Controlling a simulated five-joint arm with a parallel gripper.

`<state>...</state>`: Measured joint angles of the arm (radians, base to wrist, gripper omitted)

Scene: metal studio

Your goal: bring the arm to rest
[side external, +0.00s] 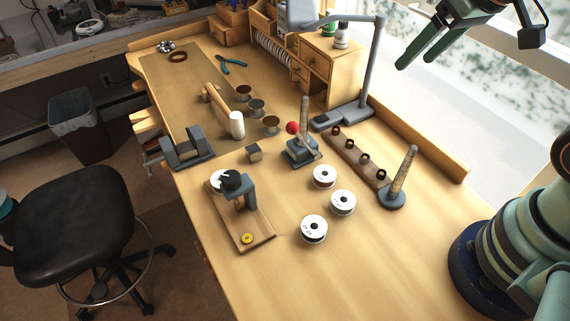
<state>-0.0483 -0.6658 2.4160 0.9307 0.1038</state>
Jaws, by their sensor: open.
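My gripper (416,62) is in the upper right of the side external view. It is raised well above the bench, in front of the bright window. Its two green fingers point down and to the left, apart from each other, with nothing between them. The wooden workbench (270,280) lies below it, and the gripper touches nothing there.
White spools (314,228) stand mid-bench near a wooden-based fixture (246,225), a grey post with a red ball (293,128) and a cone on a round base (391,196). A tall grey lamp (372,70) rises behind.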

